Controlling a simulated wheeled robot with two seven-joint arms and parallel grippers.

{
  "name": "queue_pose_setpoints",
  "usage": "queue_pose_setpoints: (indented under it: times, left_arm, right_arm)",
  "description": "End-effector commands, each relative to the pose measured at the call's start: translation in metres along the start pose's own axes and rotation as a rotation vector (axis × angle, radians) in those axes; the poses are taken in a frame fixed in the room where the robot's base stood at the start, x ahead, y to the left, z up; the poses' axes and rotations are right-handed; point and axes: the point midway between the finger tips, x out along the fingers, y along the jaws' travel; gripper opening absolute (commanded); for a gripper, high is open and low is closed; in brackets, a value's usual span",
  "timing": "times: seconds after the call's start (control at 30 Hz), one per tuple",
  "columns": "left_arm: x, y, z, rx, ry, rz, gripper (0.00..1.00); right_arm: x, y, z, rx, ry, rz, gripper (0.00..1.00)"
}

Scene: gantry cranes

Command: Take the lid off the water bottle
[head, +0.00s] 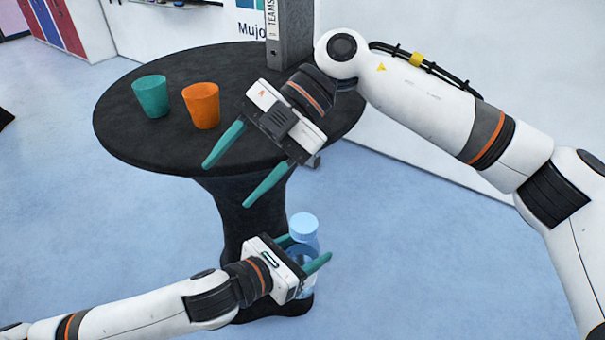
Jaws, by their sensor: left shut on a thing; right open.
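The water bottle (302,256) is clear with a light blue lid (304,227) on its top. It is upright, in front of the table's dark column. My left gripper (306,250) is shut on the bottle's body, below the lid, with one green finger on each side. Part of the bottle is hidden behind the gripper's housing and near finger. My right gripper (236,172) is open and empty, above and to the left of the lid, over the front edge of the round table. Its two green fingers point down and left, apart from the bottle.
The round black table (133,109) holds a teal cup (151,96), an orange cup (201,105) and a grey binder (289,38) at the back. Blue floor (120,240) around the table is clear. A white wall stands behind.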

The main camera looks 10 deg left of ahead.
Motion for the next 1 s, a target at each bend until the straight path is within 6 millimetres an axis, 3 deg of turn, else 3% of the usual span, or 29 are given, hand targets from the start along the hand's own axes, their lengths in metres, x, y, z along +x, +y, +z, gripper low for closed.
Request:
queue_pose_setpoints:
  times: [0.2, 0.43, 0.67, 1.0]
  left_arm:
    - [0.000, 0.000, -0.001, 0.000, 0.002, 0.000, 0.00]
    - [0.000, 0.000, -0.001, 0.000, 0.002, 0.000, 0.00]
    - [0.000, 0.000, -0.001, 0.000, 0.002, 0.000, 0.00]
    - [0.000, 0.000, -0.001, 0.000, 0.002, 0.000, 0.00]
  right_arm:
    - [-0.007, 0.037, -0.022, 0.343, 0.436, 0.252, 0.58]
    - [-0.036, 0.060, -0.039, 0.590, 0.797, 0.291, 0.58]
    - [-0.041, 0.069, -0.048, 0.663, 0.903, 0.281, 0.58]
    - [-0.010, 0.094, -0.080, 0.663, 0.898, 0.281, 0.58]
